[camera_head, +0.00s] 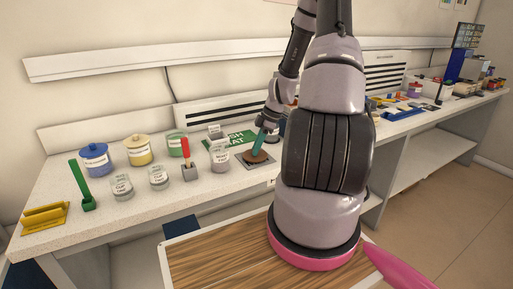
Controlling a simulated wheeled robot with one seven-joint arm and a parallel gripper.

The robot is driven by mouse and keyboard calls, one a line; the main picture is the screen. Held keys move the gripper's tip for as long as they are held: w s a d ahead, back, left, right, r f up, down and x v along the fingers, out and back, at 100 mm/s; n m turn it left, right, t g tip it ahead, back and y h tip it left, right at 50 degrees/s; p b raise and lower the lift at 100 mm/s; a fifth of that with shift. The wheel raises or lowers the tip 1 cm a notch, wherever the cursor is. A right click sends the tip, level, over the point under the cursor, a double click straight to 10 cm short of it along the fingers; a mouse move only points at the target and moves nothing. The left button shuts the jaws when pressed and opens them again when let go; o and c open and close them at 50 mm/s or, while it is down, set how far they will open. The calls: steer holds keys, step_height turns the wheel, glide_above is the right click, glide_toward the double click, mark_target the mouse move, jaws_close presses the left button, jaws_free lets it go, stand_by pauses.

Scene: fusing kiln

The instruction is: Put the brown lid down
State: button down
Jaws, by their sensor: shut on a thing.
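My gripper points down and is shut on the lid. A teal, narrow part shows just above the lid, in line with the gripper. The lid looks slightly tilted, and I cannot tell whether it touches the grey square. A clear jar (219,156) with a pale label stands just left of the lid.
A green mat (238,139) lies behind. Left stand a red-handled tool (187,158), small jars (159,177), yellow (138,151) and blue (95,160) lidded jars, a green tool (82,186) and a yellow holder (45,218). My arm hides the worktop to the right.

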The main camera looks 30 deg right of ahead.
steer(key=shift+f, duration=0.1)
steer(key=c, duration=0.8)
jaws_free()
steer(key=shift+o, duration=0.2)
